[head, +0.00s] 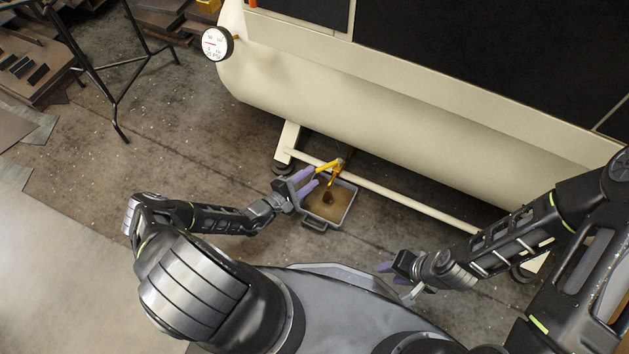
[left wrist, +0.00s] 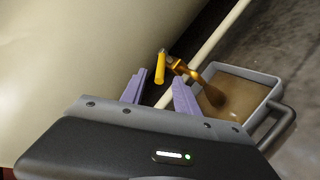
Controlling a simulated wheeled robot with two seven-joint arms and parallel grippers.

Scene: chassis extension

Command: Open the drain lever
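The yellow drain lever (head: 327,166) sticks out from a valve under the cream tank; in the left wrist view the lever (left wrist: 160,68) points toward my gripper. A brown stream (left wrist: 204,84) runs from the valve down into the grey drain tray (head: 348,213), which holds brown liquid. My left gripper (head: 304,185) is open, its purple fingers beside the lever. In the left wrist view the lever's end shows just beyond the gap between the fingertips (left wrist: 159,86), and contact cannot be made out. My right gripper (head: 400,279) is apart from the lever, low at the right, with its fingers spread.
The cream tank (head: 400,120) overhangs the valve, with a round gauge (head: 217,43) at its left end. A cream rail (head: 410,205) runs low behind the tray, joined to a support leg (head: 287,143).

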